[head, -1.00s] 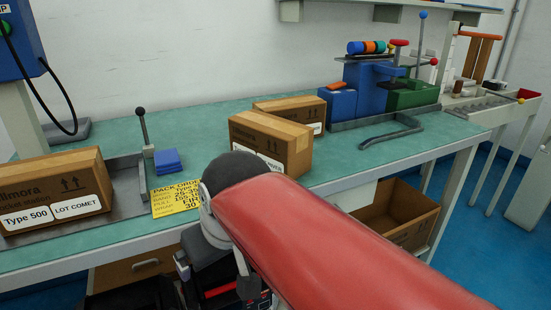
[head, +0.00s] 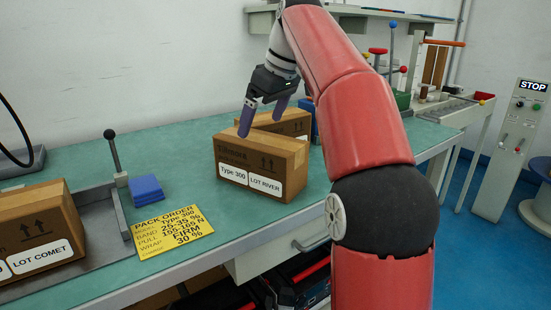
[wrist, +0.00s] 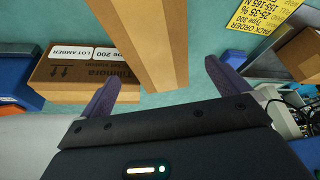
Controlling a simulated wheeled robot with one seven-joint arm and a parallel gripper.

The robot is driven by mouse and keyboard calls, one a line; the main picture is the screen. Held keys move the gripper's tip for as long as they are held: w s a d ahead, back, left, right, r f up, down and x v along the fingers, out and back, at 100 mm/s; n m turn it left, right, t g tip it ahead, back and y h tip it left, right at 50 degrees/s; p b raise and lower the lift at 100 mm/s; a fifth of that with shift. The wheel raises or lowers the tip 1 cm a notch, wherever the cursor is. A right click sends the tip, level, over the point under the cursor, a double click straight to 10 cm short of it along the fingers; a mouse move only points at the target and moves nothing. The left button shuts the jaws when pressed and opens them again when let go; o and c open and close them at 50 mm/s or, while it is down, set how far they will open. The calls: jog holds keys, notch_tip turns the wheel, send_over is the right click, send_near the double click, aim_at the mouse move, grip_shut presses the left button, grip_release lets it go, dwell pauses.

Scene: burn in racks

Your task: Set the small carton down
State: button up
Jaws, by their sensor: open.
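A brown carton labelled Type 300, LOT RIVER (head: 261,160) stands upright on the green bench (head: 330,205). Another brown carton (head: 290,123) stands just behind it, partly hidden. In the wrist view this rear carton (wrist: 75,75) shows a LOT AMBER label, upside down. I cannot tell which one the task calls small. My gripper (head: 262,122) is open and empty, over the back of the LOT RIVER carton, fingers pointing down. In the wrist view, the LOT RIVER carton (wrist: 150,40) extends up from the gap between the fingers (wrist: 165,86). Contact is unclear.
A LOT COMET carton (head: 38,228) sits in a grey tray (head: 98,225) at the left. Bench equipment stands at the right. The bench front is mostly clear.

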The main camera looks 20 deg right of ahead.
aim_at(259, 138)
jog(key=shift+w+d+f, duration=0.15)
jog(key=shift+w+f, duration=0.05)
jog(key=shift+f, duration=0.05)
jog(key=b+x, duration=0.1)
jog(key=x, duration=0.1)
jog(key=b+x, duration=0.1)
jog(key=x, duration=0.2)
jog(key=b+x, duration=0.1)
jog(key=x, duration=0.1)
jog(key=shift+s+f, duration=0.25)
jog(key=shift+d, duration=0.1)
jog(key=c, duration=1.4)
jog(key=shift+r, duration=0.15)
jog(key=shift+c, duration=1.4)
